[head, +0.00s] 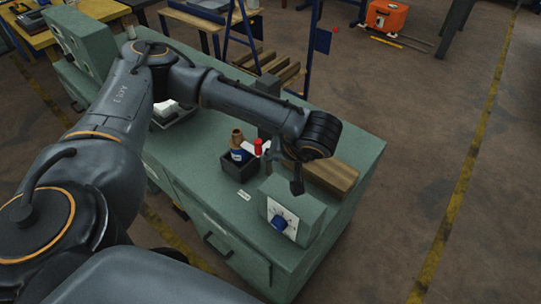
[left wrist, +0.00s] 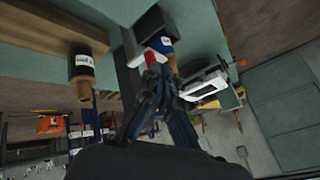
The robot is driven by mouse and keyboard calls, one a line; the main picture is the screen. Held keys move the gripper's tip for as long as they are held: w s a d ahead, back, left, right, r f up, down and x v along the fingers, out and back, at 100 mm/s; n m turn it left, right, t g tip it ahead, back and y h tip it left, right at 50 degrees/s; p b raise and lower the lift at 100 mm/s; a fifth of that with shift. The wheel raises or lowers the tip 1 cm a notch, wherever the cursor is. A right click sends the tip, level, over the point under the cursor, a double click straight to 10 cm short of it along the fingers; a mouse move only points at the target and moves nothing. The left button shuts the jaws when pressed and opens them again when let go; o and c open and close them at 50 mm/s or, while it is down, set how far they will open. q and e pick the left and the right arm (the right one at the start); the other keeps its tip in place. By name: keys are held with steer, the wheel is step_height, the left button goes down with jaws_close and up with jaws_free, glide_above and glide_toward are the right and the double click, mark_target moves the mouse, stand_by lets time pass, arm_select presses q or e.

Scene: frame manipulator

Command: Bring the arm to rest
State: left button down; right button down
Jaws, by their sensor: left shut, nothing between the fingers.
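My left arm reaches in from the left over the green cabinet (head: 215,200). My right gripper is in neither view.
Floor at right is open.

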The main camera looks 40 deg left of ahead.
arm_select(q)
steer(key=shift+s+d+r, duration=0.25)
steer(key=shift+s+r, duration=0.15)
steer(key=shift+r, duration=0.15)
